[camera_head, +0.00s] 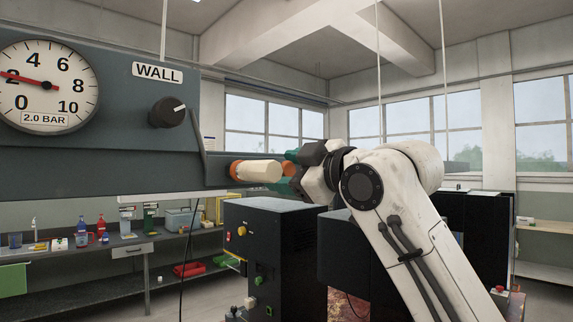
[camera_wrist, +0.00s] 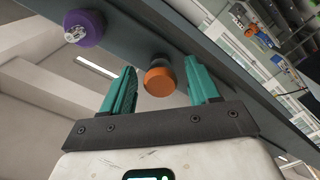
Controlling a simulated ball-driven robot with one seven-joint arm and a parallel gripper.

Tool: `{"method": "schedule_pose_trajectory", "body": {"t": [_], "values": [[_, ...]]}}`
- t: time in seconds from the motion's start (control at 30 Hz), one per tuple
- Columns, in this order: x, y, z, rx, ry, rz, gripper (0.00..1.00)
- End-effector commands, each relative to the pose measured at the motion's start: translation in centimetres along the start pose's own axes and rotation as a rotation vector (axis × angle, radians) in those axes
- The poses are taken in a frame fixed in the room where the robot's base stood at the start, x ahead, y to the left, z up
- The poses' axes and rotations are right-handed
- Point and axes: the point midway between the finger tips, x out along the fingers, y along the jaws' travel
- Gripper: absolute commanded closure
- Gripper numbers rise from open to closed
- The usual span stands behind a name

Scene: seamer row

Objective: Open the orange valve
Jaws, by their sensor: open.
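The orange valve (camera_wrist: 158,82) is a round orange knob on a dark stem, standing out from the grey panel. In the wrist view it shows between the two teal fingers of my gripper (camera_wrist: 160,68), with a gap on each side. The fingers are open and hold nothing. In the head view my gripper (camera_head: 288,171) is at the panel's right end, with a small orange patch at the fingers, partly hidden behind a cream cylinder (camera_head: 260,172). How deep the knob sits between the fingers I cannot tell.
A purple knob (camera_wrist: 84,28) stands on the same panel beside the orange valve. The grey panel (camera_head: 100,155) carries a gauge (camera_head: 44,86) reading near 2 bar and a black dial (camera_head: 168,112) under a WALL label. A black cabinet (camera_head: 275,245) stands below.

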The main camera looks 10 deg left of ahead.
Motion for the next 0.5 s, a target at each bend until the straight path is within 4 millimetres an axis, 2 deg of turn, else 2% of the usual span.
{"method": "schedule_pose_trajectory", "body": {"t": [0.33, 0.5], "values": [[0.37, -0.06, 0.01, -0.001, 0.000, 0.000, 0.40], [0.36, -0.05, 0.01, -0.001, 0.000, 0.000, 0.56]]}}
